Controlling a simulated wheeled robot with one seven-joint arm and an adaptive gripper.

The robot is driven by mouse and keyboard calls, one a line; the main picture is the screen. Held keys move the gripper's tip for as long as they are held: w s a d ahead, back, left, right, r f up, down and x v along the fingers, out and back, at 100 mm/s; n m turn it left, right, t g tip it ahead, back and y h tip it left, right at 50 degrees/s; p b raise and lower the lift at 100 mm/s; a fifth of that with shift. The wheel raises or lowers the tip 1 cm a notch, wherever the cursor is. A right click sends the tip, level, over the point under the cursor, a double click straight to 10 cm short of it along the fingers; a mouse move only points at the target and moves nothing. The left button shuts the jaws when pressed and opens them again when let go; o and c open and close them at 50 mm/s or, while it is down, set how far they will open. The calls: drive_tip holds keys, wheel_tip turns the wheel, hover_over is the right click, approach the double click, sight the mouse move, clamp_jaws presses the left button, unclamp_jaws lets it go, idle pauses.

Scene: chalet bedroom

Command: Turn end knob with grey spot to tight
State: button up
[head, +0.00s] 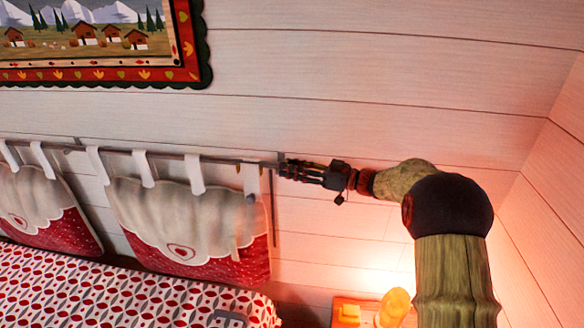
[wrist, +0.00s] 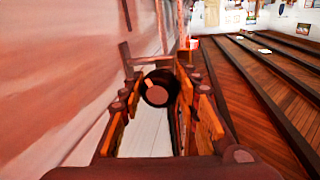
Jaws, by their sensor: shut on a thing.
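The end knob (wrist: 158,94) is a dark round cap with a paler face, seen end-on in the wrist view. A small light spot (wrist: 149,83) shows on its upper left rim; its colour looks pinkish-grey in the warm light. My gripper (wrist: 157,78) has one finger on each side of the knob and is shut on it. In the head view my gripper (head: 284,168) is at the right end of the thin dark rod (head: 222,160), roughly in line with it. There the fingers hide the knob.
Cushions (head: 180,215) hang from the rod by cloth loops, left of my gripper. A patterned bed (head: 120,290) lies below. A lit lamp (head: 394,305) stands on a bedside table (head: 340,318) at bottom right. The plank wall is close behind my gripper.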

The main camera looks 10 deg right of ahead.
drive_tip(key=c, duration=0.5)
